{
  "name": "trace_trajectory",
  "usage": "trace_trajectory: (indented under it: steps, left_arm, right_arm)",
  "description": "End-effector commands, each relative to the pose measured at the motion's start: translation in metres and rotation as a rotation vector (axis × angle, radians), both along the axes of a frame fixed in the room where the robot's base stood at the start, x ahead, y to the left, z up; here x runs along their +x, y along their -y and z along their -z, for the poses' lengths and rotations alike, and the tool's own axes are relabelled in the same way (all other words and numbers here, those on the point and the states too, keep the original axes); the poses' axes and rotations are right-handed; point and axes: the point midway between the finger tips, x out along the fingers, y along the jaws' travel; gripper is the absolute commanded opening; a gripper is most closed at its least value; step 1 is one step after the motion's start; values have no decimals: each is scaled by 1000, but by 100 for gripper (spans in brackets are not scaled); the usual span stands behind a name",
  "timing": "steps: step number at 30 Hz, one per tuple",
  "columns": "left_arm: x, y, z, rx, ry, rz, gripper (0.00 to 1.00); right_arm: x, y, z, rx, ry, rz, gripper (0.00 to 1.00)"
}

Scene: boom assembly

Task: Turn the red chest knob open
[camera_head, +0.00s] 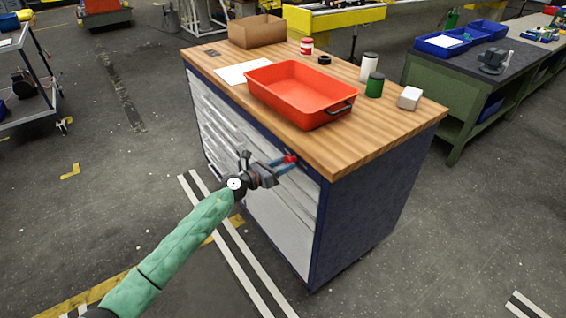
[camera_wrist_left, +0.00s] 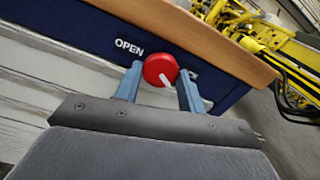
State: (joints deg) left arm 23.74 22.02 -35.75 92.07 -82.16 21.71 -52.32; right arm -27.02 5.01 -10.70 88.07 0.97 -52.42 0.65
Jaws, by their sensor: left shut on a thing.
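The red chest knob (camera_wrist_left: 160,70) is round with a white pointer line that points down and to the right in the left wrist view. The word OPEN is printed on the dark blue panel to its left. My left gripper (camera_wrist_left: 160,84) has its two blue fingers on either side of the knob and is shut on it. In the head view my left gripper (camera_head: 284,164) is at the upper front of the tool chest (camera_head: 275,215), and a bit of the red knob (camera_head: 291,158) shows at its fingertips. My right gripper is not in view.
The wooden chest top (camera_head: 400,131) holds a red tray (camera_head: 300,92), a cardboard box (camera_head: 257,31), a white sheet, several small containers and a pale block (camera_head: 409,98). A green workbench (camera_head: 450,78) stands to the right. The floor in front is clear.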

Motion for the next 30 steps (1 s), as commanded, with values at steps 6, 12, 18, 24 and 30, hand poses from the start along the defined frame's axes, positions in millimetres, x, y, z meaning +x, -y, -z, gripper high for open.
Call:
trace_trajectory:
  steps: [6,12,18,24,30]
  left_arm:
    - [0,0,-4,-118,-165,-1,17]
    - [0,0,-5,-231,-318,-1,17]
    - [0,0,-4,-342,-472,-2,17]
    - [-1,0,-4,-453,-626,-2,17]
    - [-1,-1,-4,-563,-778,-2,17]
  right_arm:
    - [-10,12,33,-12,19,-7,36]
    - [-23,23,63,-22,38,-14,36]
    - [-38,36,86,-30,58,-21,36]
    - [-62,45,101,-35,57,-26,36]
    - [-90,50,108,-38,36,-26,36]
